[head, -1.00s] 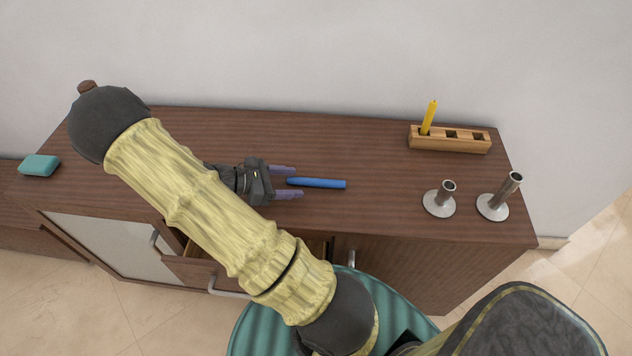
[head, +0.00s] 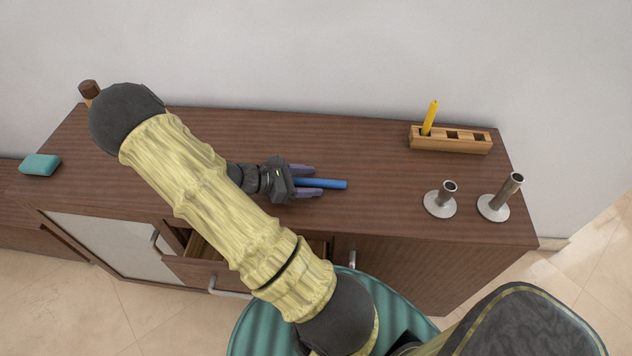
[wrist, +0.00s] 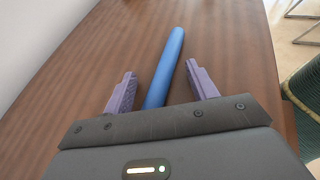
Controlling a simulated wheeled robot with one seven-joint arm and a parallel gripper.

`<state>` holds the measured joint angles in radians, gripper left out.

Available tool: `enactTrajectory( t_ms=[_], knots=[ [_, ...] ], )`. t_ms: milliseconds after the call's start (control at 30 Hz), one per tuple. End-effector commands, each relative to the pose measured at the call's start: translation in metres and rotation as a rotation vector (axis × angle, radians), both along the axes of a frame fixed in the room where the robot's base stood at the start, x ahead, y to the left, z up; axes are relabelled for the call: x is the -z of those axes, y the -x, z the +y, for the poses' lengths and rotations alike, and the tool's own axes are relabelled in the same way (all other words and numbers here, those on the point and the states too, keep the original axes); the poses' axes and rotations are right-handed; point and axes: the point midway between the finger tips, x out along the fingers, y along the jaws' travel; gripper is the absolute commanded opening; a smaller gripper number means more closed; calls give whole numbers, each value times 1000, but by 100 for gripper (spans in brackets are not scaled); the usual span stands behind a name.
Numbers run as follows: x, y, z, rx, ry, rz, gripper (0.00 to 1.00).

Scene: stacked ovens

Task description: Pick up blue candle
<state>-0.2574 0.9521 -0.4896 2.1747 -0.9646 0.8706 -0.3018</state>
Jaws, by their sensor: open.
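The blue candle (head: 328,184) lies flat on the brown wooden cabinet top, pointing left to right in the head view. My gripper (head: 318,181) is open, with one purple finger on each side of the candle's left end. In the wrist view the blue candle (wrist: 168,62) runs away between the two fingers of my gripper (wrist: 162,85). Its near end is hidden behind the gripper body. Gaps show between the candle and both fingers.
A wooden holder (head: 460,146) with a yellow candle (head: 430,117) stands at the back right. Two metal candlesticks (head: 440,205) (head: 494,207) stand at the right. A partly open drawer (head: 197,272) is at the front. A teal object (head: 40,165) lies far left.

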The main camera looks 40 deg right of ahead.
Motion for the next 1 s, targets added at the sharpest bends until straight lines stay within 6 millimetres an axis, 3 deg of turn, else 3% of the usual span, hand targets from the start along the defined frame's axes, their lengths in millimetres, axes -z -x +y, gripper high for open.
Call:
enactTrajectory(
  t_ms=[267, 500, 567, 867, 1000],
  knots=[
    [0, -1, 2, -4, 0, 0, 56],
    [0, -1, 2, -6, 0, 1, 8],
    [0, -1, 2, -5, 0, 0, 0],
    [-1, -1, 2, -3, 0, 0, 0],
    [-11, -1, 1, -2, 1, -2, 0]
  ],
)
